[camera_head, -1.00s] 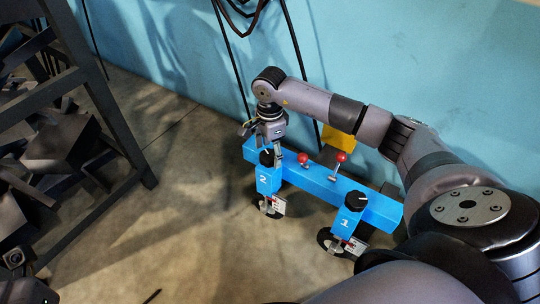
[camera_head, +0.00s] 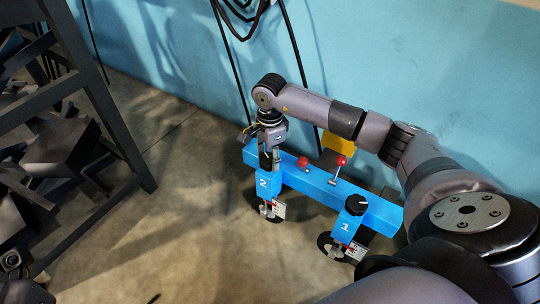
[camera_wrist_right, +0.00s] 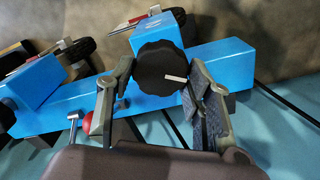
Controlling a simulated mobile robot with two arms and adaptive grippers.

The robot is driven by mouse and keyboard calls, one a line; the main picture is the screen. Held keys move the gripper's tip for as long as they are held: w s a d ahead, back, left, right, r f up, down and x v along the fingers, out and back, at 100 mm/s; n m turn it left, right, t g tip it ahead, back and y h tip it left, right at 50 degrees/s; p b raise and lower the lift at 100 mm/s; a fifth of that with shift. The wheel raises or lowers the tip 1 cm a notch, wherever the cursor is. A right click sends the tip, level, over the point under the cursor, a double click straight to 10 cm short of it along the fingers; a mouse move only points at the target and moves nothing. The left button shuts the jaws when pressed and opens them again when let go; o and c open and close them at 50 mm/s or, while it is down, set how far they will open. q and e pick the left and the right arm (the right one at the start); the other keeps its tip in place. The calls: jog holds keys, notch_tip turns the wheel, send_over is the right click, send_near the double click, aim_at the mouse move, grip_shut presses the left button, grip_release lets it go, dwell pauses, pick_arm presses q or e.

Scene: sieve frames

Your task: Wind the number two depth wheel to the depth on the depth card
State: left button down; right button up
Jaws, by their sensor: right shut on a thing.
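The blue frame (camera_head: 320,184) stands on the floor by the wall. Its number two unit (camera_head: 264,184) is at the left end, with a dark depth wheel (camera_head: 255,204) and a small white scale plate (camera_head: 279,210) below. My right gripper (camera_head: 268,160) reaches down onto this unit from above. In the right wrist view, its fingers (camera_wrist_right: 160,70) are shut on the scalloped black knob (camera_wrist_right: 158,62), one on each side. The knob's white mark (camera_wrist_right: 176,78) points right and slightly down in that view. A yellow card (camera_head: 338,139) shows behind the frame, partly covered by my arm; no writing is readable.
The number one unit (camera_head: 349,227) stands at the right, with its own black knob (camera_head: 356,205) and wheel. Two red-balled levers (camera_head: 303,162) rise from the beam. A dark rack (camera_head: 112,125) stands at the left. The floor before the frame is clear.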

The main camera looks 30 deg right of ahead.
jog(key=shift+c, duration=0.9)
jog(key=shift+r, duration=0.1)
